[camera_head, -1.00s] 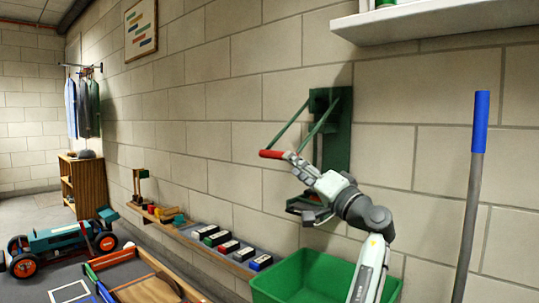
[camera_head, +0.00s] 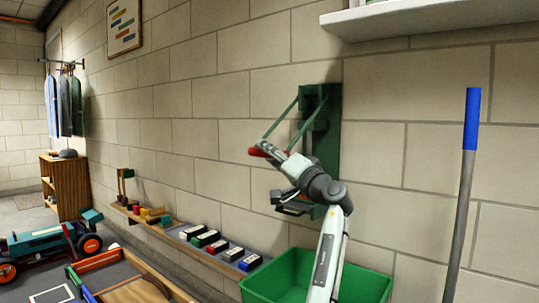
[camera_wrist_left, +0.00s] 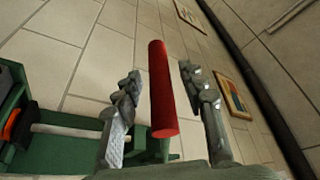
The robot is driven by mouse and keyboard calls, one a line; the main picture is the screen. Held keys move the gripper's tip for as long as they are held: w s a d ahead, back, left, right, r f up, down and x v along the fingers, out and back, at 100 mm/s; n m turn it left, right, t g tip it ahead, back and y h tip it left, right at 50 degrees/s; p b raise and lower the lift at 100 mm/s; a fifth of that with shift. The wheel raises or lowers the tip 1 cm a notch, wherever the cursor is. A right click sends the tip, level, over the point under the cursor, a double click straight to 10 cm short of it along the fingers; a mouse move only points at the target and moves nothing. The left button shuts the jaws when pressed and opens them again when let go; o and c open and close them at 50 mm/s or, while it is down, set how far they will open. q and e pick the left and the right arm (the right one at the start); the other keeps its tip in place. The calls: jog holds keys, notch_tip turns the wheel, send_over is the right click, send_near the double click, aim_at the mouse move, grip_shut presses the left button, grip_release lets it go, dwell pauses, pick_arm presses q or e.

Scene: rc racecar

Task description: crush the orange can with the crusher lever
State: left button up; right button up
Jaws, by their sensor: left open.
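The green can crusher (camera_head: 333,150) is mounted on the block wall, its lever raised and ending in a red handle (camera_head: 256,152). My left gripper (camera_head: 274,154) is at the handle. In the left wrist view, the red handle (camera_wrist_left: 160,92) lies between the two spread fingers of my gripper (camera_wrist_left: 160,88), with gaps on both sides. An orange piece, probably the orange can (camera_wrist_left: 14,124), shows beside green crusher parts (camera_wrist_left: 60,155) at the left edge of that view. In the head view my arm hides the can's place. My right gripper is not in view.
A green bin (camera_head: 284,272) stands below the crusher. A blue-topped pole (camera_head: 466,150) leans at the right, and a white shelf (camera_head: 420,20) hangs above. A low ledge with small boxes (camera_head: 205,238) runs along the wall; a toy-like racecar (camera_head: 45,245) is at the left.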

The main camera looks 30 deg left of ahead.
pick_arm(q)
grip_shut()
dwell(0.3)
jog(key=shift+r, duration=0.1)
